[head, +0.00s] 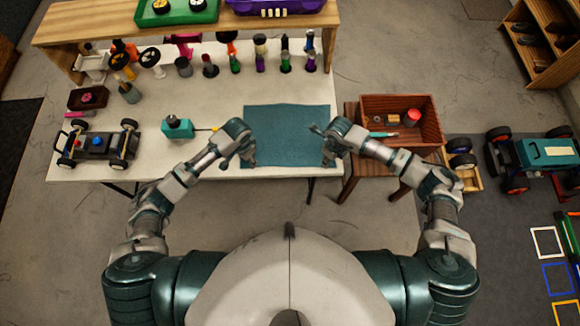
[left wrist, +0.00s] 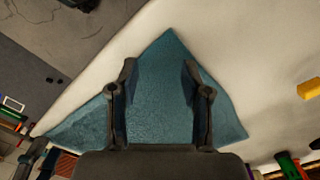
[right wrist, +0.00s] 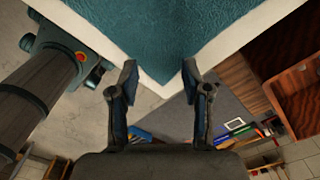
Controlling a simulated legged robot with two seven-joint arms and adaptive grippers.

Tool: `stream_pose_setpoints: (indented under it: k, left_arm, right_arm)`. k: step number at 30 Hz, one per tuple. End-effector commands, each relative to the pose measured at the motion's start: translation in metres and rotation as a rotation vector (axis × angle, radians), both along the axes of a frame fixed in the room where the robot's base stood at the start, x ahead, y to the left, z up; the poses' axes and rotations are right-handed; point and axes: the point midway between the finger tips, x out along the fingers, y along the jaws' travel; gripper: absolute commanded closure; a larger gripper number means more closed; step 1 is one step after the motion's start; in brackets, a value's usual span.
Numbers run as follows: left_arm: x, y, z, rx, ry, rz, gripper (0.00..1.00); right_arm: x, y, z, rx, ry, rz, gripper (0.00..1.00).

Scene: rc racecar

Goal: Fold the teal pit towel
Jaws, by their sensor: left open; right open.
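The teal pit towel (head: 288,125) lies spread flat on the white table, near its front right corner. My left gripper (head: 248,160) is over the towel's near left corner. In the left wrist view the towel (left wrist: 165,110) shows between and beyond the open, empty fingers (left wrist: 158,80), with one corner pointing up. My right gripper (head: 328,160) is at the near right corner. In the right wrist view the towel's corner (right wrist: 170,30) points down between the open fingers (right wrist: 160,78), close to the table corner. Neither gripper visibly pinches cloth.
Several bottles stand behind, below a wooden shelf (head: 190,28). A wooden crate (head: 402,112) on a stand is at right. Another car (head: 530,158) is farther right.

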Motion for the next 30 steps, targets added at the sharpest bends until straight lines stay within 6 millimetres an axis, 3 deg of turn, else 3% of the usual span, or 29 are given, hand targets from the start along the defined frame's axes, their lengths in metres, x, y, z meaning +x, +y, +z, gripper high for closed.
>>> stream_pose_setpoints:
  k: [17,28,30]
  left_arm:
    - [-0.001,-0.004,-0.015,0.004,0.0,-0.001,0.52]
    - [-0.001,0.0,-0.015,0.002,0.002,0.001,0.97]
    - [-0.001,0.0,-0.016,0.003,0.003,0.001,1.0]
  right_arm:
    - [-0.001,-0.003,-0.017,0.005,0.001,-0.001,0.52]
    - [-0.001,-0.001,-0.016,0.001,0.004,0.0,0.97]
    - [-0.001,-0.001,-0.016,0.001,0.004,0.0,1.0]
